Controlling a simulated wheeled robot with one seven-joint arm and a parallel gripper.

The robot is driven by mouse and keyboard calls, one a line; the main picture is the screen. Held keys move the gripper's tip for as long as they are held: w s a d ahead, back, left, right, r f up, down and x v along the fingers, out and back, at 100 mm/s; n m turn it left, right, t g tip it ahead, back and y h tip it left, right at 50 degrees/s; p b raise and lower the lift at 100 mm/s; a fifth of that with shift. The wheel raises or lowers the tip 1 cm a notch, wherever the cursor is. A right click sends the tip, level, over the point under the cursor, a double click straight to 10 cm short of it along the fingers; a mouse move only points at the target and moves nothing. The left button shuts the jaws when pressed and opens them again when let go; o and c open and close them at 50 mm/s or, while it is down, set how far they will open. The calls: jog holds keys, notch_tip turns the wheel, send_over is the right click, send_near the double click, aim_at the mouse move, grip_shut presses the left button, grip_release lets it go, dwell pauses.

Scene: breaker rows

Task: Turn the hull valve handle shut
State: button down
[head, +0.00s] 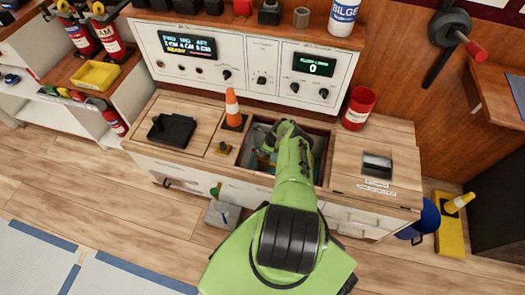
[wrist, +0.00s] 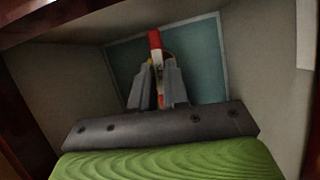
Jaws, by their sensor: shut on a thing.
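The valve handle (wrist: 154,41) shows in the wrist view as a short bar with a red end and a white part below it. My gripper (wrist: 157,72) is shut on it, one grey finger on each side. The handle's lower part is hidden between the fingers, with a little yellow and red showing there. Behind it is a blue-green panel (wrist: 206,62) at the bottom of a recess. In the head view my green arm reaches down into the open square well (head: 321,150) in the wooden counter. My arm hides the handle there.
A control panel (head: 253,64) rises behind. A black box (head: 172,130) sits on the counter's left.

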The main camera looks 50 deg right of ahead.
jog(key=shift+s+n, duration=0.1)
jog(key=shift+n, duration=0.4)
jog(key=c, duration=1.1)
grip_release()
jog(key=p+v, duration=0.3)
jog(key=v, duration=0.2)
jog(key=p+v, duration=0.4)
jog(key=v, duration=0.1)
jog(key=p+v, duration=0.3)
jog(key=v, duration=0.2)
jog(key=shift+d+r, duration=0.3)
jog(key=shift+r, duration=0.05)
